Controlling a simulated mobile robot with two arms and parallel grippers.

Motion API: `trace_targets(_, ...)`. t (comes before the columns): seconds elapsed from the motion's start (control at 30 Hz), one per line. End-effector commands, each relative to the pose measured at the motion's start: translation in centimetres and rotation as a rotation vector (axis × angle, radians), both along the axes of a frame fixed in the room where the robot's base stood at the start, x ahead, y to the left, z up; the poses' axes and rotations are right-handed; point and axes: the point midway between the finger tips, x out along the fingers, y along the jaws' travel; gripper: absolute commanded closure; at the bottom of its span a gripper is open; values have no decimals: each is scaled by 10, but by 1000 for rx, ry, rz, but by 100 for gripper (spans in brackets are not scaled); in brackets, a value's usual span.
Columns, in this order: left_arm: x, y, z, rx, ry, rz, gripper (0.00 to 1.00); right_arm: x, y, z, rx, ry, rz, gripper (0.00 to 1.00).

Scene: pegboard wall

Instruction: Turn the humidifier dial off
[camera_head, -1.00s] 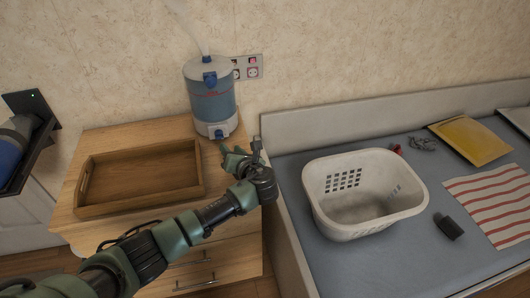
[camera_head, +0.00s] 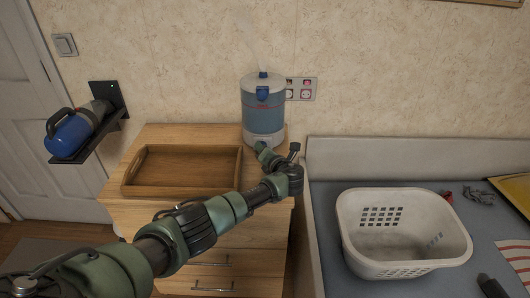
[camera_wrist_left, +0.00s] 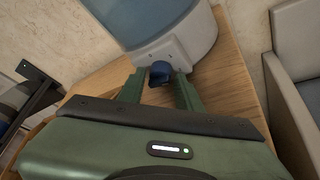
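The humidifier (camera_head: 263,105), with a blue tank and white base, stands at the back right corner of the wooden cabinet. My left gripper (camera_head: 264,152) reaches its base from the front. In the left wrist view, the blue dial (camera_wrist_left: 160,72) sits on the front of the white base (camera_wrist_left: 183,52). My left gripper's two green fingers (camera_wrist_left: 160,88) are apart, one on each side of the dial, with a small gap seeming to show beside it. In the head view the fingers hide the dial. My right gripper is not in view.
A wooden tray (camera_head: 128,184) lies on the cabinet left of the humidifier. A white basket (camera_head: 350,225) stands on the bed-like surface (camera_head: 325,200) at right. Sockets (camera_head: 302,90) are on the wall.

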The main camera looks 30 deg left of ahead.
Motion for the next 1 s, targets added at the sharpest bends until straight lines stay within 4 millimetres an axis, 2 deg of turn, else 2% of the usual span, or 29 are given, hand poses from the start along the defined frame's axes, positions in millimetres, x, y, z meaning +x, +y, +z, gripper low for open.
trace_targets(0.23,1,0,0,-1,-1,-1,65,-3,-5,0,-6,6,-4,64)
trace_targets(0.27,1,0,0,-1,-1,-1,71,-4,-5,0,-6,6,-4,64)
trace_targets(0.37,1,0,0,0,0,-1,99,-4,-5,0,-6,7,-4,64)
trace_targets(0.4,1,0,0,0,0,-1,100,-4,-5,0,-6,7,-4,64)
trace_targets(0.67,1,0,2,-22,-10,-2,100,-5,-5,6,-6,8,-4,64)
trace_targets(1.0,-1,1,7,-194,-92,-1,100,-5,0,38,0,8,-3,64)
